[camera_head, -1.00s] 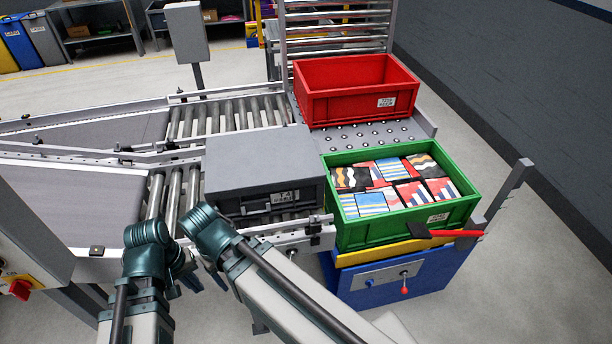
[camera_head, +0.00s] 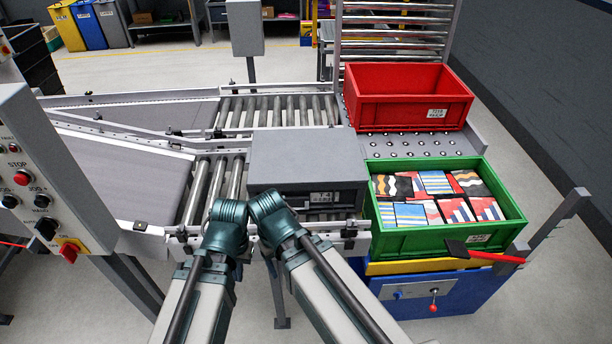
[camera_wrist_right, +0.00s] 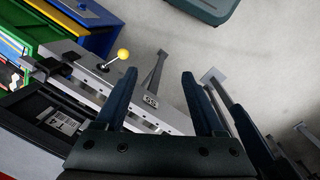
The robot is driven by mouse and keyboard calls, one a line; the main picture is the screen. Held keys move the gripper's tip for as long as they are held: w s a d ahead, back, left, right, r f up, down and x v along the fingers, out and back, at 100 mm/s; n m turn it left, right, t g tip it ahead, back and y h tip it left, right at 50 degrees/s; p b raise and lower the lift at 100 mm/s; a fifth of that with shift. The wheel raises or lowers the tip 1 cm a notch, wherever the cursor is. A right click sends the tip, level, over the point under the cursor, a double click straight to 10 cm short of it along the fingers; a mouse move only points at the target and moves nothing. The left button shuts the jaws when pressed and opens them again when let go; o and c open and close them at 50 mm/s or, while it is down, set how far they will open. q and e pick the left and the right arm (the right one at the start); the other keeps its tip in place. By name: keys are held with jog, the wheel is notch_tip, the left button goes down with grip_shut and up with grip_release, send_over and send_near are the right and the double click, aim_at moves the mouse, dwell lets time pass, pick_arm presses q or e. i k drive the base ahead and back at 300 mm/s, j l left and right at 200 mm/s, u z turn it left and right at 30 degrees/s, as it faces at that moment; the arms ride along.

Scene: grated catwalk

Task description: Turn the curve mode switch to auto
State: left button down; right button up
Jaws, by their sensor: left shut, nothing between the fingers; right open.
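A grey control panel (camera_head: 70,165) stands at the left edge of the head view. It carries a red stop button (camera_head: 21,179), small black knobs, a larger black rotary knob (camera_head: 47,230) and a red handle (camera_head: 69,253) on a yellow plate. My left gripper (camera_head: 270,267) is low between my arms, shut and empty, mostly hidden, well right of the panel. My right gripper (camera_wrist_right: 158,73) is open and empty in the right wrist view.
A roller conveyor (camera_head: 205,190) with a grey box unit (camera_head: 305,160) lies ahead. A red crate (camera_head: 405,115) and a green crate (camera_head: 430,242) of patterned packs stand right. A yellow-knobbed lever (camera_wrist_right: 123,54) shows in the wrist view.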

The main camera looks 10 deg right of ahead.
aim_at(46, 227)
jog(key=z, duration=0.5)
jog(key=j+z, duration=0.35)
jog(key=k+j+z, duration=0.15)
jog(key=j+z, duration=0.2)
jog(key=k+j, duration=0.1)
jog(key=j, duration=0.25)
jog(key=k+j+z, duration=0.1)
jog(key=j, duration=0.25)
jog(key=k+j, duration=0.1)
jog(key=j, duration=0.25)
jog(key=k+j, duration=0.1)
jog(key=j, duration=0.25)
jog(key=i+z, duration=0.05)
